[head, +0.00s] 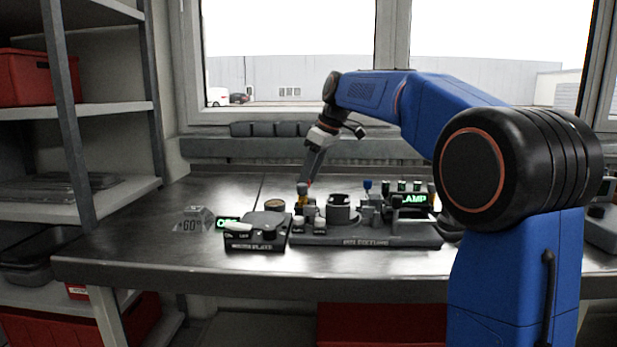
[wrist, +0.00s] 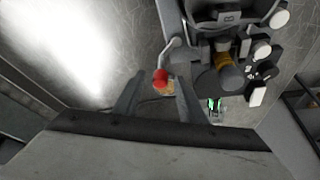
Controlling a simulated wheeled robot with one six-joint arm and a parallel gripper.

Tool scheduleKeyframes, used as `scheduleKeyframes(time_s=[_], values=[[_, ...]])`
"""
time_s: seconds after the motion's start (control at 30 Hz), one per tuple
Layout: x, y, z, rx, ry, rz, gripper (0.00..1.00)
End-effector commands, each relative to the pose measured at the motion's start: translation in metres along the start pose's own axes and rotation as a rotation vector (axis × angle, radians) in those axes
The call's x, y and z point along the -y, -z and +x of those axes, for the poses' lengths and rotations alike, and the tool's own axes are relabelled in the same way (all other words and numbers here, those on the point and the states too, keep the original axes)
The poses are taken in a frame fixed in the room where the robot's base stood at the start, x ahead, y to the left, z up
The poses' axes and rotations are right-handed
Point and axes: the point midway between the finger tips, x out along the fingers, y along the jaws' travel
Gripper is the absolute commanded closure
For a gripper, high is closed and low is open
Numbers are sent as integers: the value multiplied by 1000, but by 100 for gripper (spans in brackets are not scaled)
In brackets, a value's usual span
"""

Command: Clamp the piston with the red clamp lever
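The red clamp lever's round knob (wrist: 161,78) shows in the wrist view, on a bent grey metal arm running up to the fixture. My gripper (wrist: 155,90) is open, with one finger on each side of the knob and a gap to each. In the head view my gripper (head: 308,180) points down over the left part of the bench fixture (head: 370,240). A brownish cylindrical part (wrist: 225,65), perhaps the piston, sits in the fixture right of the knob. I cannot tell whether the lever's pad touches it.
A dark block with a round brown-topped part (head: 274,206) stands left of the fixture. A lit green sign (head: 413,199) stands at the fixture's back right. The metal bench (head: 140,240) is clear at the left front. Shelves stand at the left.

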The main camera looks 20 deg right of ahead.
Motion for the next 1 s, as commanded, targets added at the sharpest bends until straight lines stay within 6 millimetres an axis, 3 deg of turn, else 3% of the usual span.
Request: scheduleKeyframes(time_s=[0.03, 0.17, 0.57, 1.0], values=[[0, 0, 0, 0, 0, 0, 70], [0, 0, 0, 0, 0, 0, 100], [-2, -1, -1, 0, -20, 46, 100], [-9, -8, -4, -1, -148, 352, 100]])
